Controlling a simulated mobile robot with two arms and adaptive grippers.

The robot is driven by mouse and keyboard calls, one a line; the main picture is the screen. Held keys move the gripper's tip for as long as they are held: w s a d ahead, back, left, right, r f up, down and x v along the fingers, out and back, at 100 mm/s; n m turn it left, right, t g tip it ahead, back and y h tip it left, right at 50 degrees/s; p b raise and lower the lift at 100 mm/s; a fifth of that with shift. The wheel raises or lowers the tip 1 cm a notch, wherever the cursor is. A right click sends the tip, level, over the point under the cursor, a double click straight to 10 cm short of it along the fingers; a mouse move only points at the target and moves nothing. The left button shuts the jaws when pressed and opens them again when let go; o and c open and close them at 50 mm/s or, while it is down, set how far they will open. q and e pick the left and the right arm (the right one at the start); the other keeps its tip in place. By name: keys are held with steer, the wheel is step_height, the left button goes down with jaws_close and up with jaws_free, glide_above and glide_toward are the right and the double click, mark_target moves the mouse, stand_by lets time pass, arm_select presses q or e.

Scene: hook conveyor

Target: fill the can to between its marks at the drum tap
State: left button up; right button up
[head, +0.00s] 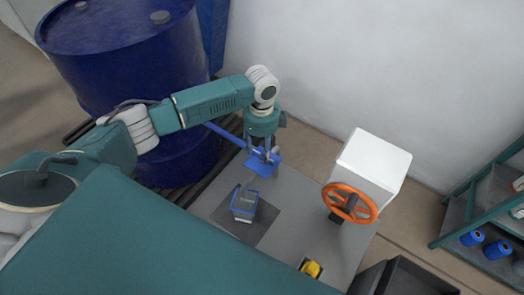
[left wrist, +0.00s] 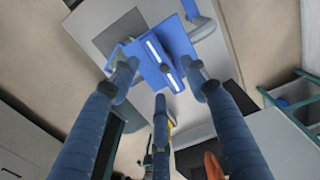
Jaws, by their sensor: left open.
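The blue drum (head: 130,60) stands at the upper left. A blue bar (head: 225,134) runs from its side to a flat blue plate (head: 262,167) above the bench, apparently part of the tap. The small grey can (head: 244,204), with blue edging, stands on a dark square on the bench. Its marks and fill level cannot be read. My left gripper (head: 264,152) points down at the blue plate. In the left wrist view its open fingers (left wrist: 163,82) spread around the near part of the plate (left wrist: 158,55), which has two white strips. Whether they touch it is unclear.
The grey bench (head: 295,205) has free room right of the can. A white box (head: 375,163) with an orange handwheel (head: 350,202) stands at its right. A yellow item (head: 311,268) sits near the front. A dark bin (head: 405,278) and teal shelf (head: 480,240) are farther right.

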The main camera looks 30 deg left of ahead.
arm_select(q)
steer(key=shift+f, duration=1.35)
jaws_close()
steer(key=shift+d, duration=0.1)
